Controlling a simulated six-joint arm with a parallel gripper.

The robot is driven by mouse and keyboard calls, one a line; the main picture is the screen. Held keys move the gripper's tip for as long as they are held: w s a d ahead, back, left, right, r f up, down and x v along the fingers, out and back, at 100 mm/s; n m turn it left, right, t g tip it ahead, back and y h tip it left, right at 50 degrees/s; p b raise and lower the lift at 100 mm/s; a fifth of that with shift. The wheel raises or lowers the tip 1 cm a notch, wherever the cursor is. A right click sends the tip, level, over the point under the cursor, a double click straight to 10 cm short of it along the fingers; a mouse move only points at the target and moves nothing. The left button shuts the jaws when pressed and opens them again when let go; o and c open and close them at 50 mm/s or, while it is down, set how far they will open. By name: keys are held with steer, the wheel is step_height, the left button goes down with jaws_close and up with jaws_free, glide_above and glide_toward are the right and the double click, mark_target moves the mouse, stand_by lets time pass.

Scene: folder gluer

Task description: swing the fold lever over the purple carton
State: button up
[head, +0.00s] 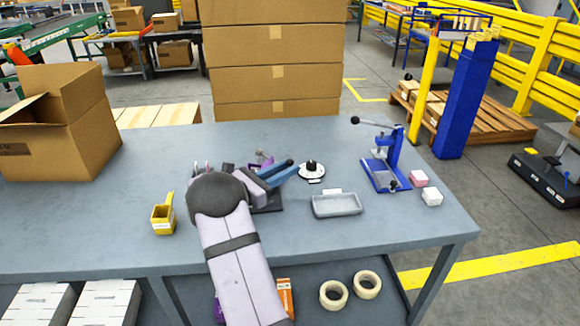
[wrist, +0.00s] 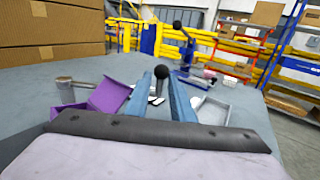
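The purple carton shows in the wrist view (wrist: 110,96), left of my fingers, with its flaps raised. In the head view only a small part of it (head: 263,157) shows behind my wrist. My gripper (head: 294,165) reaches over the folder gluer's dark base (head: 268,207), which my arm mostly covers. The two blue fingers stand apart in the wrist view (wrist: 159,85). A black ball knob (wrist: 161,72), apparently the fold lever's, appears between their tips. I cannot tell whether the fingers touch it. The lever's shaft is hidden.
Pink (head: 418,178) and white (head: 432,196) blocks lie beyond. A yellow dispenser (head: 163,216) stands left; the table's front left is clear.

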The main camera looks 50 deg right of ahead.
steer(key=shift+s+d, duration=0.2)
steer(key=shift+d, duration=0.7)
jaws_close()
